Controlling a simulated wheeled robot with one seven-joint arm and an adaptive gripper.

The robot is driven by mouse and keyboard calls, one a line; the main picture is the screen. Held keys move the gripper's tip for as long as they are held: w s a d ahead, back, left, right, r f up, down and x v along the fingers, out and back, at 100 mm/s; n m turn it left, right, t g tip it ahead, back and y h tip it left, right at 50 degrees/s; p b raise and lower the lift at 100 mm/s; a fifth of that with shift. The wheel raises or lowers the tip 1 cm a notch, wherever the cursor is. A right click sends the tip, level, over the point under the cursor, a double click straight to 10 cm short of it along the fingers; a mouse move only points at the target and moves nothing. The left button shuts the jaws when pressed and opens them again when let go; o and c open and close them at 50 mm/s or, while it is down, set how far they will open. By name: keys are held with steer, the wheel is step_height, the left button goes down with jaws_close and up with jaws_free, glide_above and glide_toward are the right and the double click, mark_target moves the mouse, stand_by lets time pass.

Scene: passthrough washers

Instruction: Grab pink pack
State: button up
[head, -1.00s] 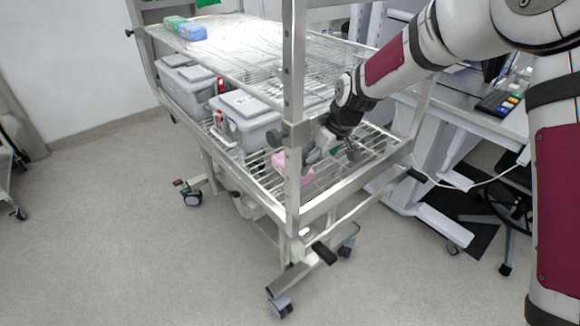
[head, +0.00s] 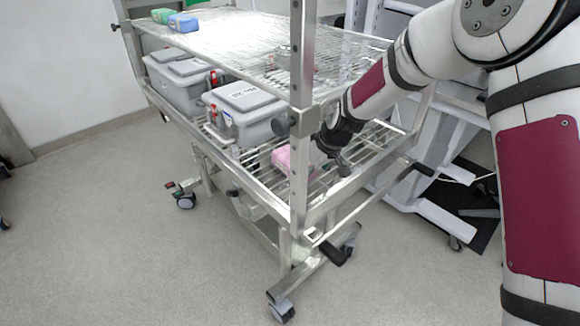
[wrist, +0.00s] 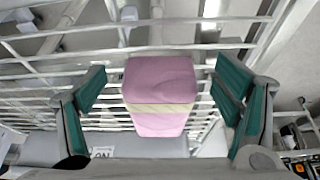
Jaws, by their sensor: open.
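The pink pack (wrist: 160,80) lies on the wire shelf, centred in the wrist view, with a pale yellow band across it. In the head view the pink pack (head: 283,157) shows behind the cart's front post, which hides part of it. My gripper (wrist: 165,105) is open, with one teal-padded finger on each side of the pack and a gap to each. In the head view my gripper (head: 338,158) is at the right of the pack, between the upper and lower shelves, and its fingers are partly hidden.
The metal cart's upright post (head: 298,120) stands close in front of the pack. Grey lidded bins (head: 243,112) sit behind it on the lower shelf (head: 350,165). The upper wire shelf (head: 225,38) is overhead, with blue (head: 183,23) and green packs at its far end.

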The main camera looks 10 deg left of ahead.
steer(key=shift+w+a+f, duration=0.15)
steer(key=shift+w+f, duration=0.05)
steer(key=shift+f, duration=0.5)
steer(key=shift+r, duration=0.1)
steer(key=shift+c, duration=0.3)
steer(key=c, duration=1.4)
steer(key=shift+r, duration=0.1)
